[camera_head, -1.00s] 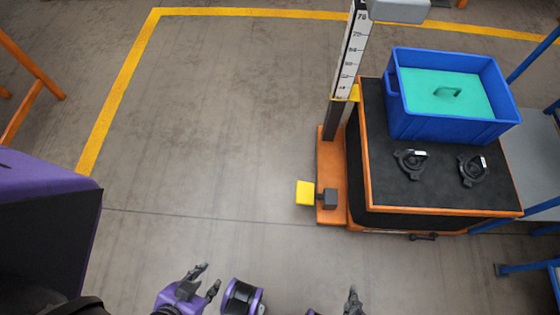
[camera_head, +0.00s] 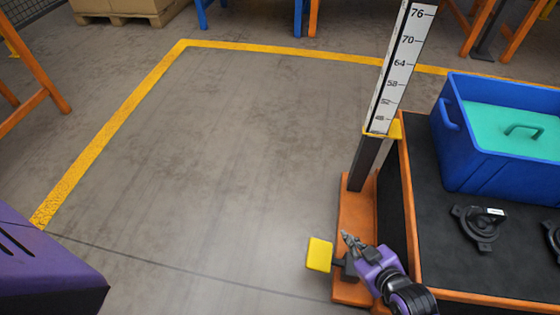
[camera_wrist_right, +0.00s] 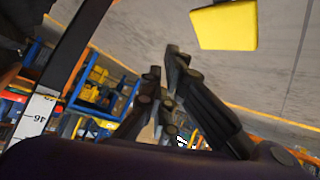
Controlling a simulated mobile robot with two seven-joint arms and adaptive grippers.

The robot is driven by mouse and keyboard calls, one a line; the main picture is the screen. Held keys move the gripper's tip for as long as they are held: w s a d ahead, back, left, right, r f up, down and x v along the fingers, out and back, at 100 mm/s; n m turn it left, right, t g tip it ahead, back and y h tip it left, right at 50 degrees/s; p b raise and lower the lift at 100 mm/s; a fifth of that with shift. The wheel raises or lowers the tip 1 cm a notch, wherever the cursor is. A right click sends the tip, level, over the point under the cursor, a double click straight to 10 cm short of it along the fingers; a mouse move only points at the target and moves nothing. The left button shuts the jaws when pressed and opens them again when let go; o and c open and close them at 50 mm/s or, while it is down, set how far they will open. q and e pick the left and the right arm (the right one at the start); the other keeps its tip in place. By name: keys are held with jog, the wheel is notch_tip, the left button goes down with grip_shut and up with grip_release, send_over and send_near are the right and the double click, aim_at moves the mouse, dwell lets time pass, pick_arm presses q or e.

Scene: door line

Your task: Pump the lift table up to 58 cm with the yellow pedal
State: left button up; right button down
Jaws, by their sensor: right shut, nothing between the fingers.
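The yellow pedal (camera_head: 319,254) sticks out left from the orange base (camera_head: 356,215) of the lift table (camera_head: 432,240). My right gripper (camera_head: 346,238) is shut and empty, just right of the pedal in the head view, over the pedal's dark mount. In the right wrist view the pedal (camera_wrist_right: 225,27) lies beyond the dark fingers (camera_wrist_right: 164,62), with a gap seen between them. The white height scale (camera_head: 403,65) stands on a dark post. Its yellow pointer (camera_head: 382,129) sits just below the mark of about 46. My left gripper is out of view.
The floor left of the pedal is clear inside a yellow line (camera_head: 110,120). Racks stand at the back.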

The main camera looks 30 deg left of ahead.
dwell(0.3)
jog(key=b, duration=0.6)
send_over(332, 258)
jog(key=f, duration=0.6)
jog(key=shift+w+d+f, duration=0.2)
jog(key=shift+d+f, duration=0.15)
jog(key=shift+d, duration=0.05)
jog(key=shift+a+f, duration=0.25)
jog(key=shift+f, duration=0.3)
jog(key=shift+s+a+f, duration=0.1)
jog(key=shift+f, duration=0.05)
jog(key=shift+f, duration=0.1)
jog(key=shift+a+f, duration=0.1)
jog(key=shift+f, duration=0.2)
